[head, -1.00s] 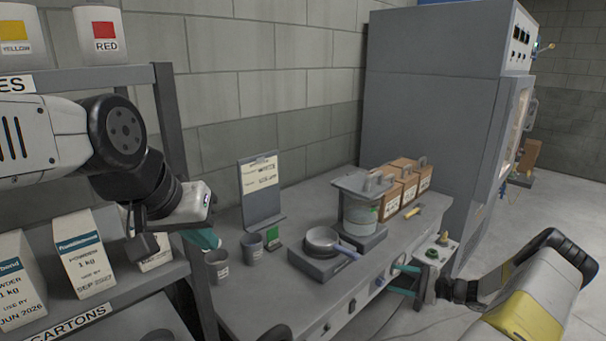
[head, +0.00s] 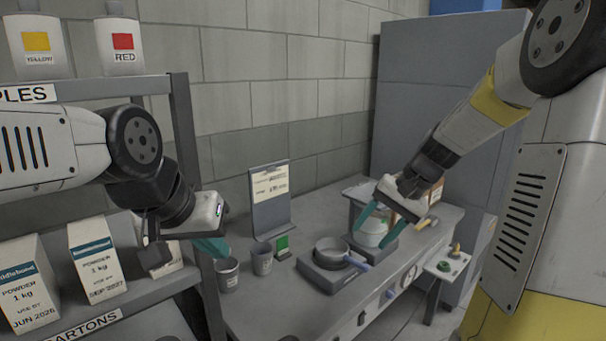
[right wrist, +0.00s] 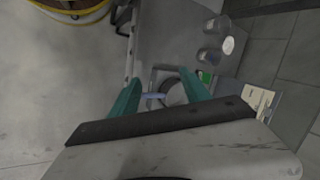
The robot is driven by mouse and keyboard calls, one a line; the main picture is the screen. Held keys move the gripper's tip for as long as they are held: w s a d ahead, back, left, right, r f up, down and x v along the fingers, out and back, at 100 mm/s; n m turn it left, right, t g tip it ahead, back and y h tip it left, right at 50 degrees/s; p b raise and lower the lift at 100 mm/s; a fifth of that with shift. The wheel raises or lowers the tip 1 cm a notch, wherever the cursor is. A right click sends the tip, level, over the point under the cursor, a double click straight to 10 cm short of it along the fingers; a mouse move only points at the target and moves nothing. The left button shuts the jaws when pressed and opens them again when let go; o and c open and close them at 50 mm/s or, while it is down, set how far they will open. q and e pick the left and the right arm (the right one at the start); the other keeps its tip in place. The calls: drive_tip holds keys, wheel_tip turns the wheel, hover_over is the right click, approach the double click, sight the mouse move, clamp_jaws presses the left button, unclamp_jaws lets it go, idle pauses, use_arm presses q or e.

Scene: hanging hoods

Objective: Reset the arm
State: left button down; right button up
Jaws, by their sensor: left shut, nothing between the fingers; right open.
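My left gripper (head: 212,247) is shut and empty beside the shelf, above and behind the grey cups at the bench's left end. My right gripper (head: 376,230) is open and empty, raised over the bench in front of the glass vessel. In the right wrist view its two teal fingers (right wrist: 158,98) are spread apart, with the pan (right wrist: 172,92) seen below between them. The right arm comes in from the upper right of the head view.
The grey bench (head: 290,312) bears a pan (head: 333,250) on a hotplate, two grey cups, a clipboard stand (head: 270,196) and a glass vessel (head: 370,232). Powder cartons (head: 97,259) stand on the left shelf. A tall grey cabinet (head: 440,110) stands behind at the right.

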drive_tip(key=s+a+r+n+t+h, duration=0.1)
drive_tip(key=s+r, duration=0.3)
drive_tip(key=s, duration=0.4)
drive_tip(key=s+a+r+n+t+h, duration=0.1)
drive_tip(key=s+r+n+t+h, duration=0.1)
drive_tip(key=s, duration=0.7)
drive_tip(key=shift+s+r+n+t, duration=0.2)
drive_tip(key=shift+r+n+t, duration=0.4)
drive_tip(key=shift+r+n, duration=0.35)
